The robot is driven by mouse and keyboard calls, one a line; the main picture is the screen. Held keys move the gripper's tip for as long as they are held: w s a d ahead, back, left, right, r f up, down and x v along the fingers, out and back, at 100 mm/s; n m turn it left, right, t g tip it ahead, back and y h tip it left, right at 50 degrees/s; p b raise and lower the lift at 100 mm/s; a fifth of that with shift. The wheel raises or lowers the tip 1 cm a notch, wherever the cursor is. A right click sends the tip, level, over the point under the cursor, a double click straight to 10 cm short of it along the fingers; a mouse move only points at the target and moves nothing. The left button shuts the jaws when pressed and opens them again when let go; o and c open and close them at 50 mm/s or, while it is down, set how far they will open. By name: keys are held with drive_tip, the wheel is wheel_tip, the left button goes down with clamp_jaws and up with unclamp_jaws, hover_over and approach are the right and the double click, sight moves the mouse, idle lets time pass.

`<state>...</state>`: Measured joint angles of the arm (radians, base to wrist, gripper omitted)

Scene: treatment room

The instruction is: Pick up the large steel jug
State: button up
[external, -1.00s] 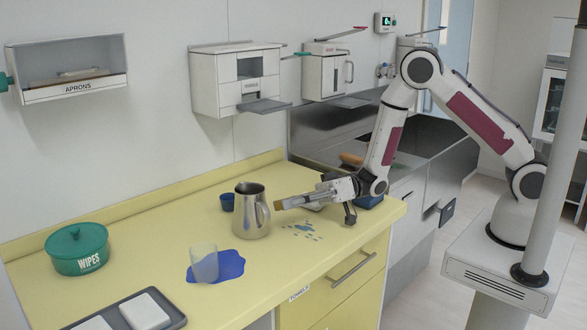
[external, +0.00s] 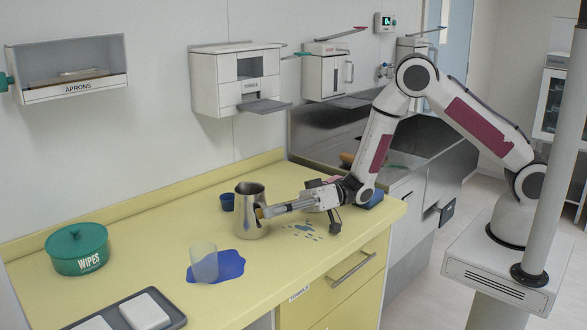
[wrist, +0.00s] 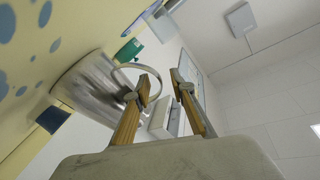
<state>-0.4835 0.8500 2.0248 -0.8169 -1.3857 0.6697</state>
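The large steel jug (external: 248,213) stands upright on the yellow counter. My gripper (external: 263,212) reaches in from the right at the jug's handle side, low over the counter. In the wrist view the jug (wrist: 92,90) is at the left, and its looped handle (wrist: 135,67) reaches toward my fingers. My gripper (wrist: 162,88) is open there, with a clear gap between the two tan fingertips. The handle's outer end appears at or between the fingertips; I cannot tell whether it touches them. In the external view the fingertips partly hide the handle.
Blue drops (external: 303,230) lie under my arm. A green wipes tub (external: 77,250) and a grey tray (external: 160,304) are further left.

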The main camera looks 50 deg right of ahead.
drive_tip(key=shift+w+a, duration=0.2)
drive_tip(key=shift+a, duration=0.4)
clamp_jaws()
drive_tip(key=shift+r, duration=0.1)
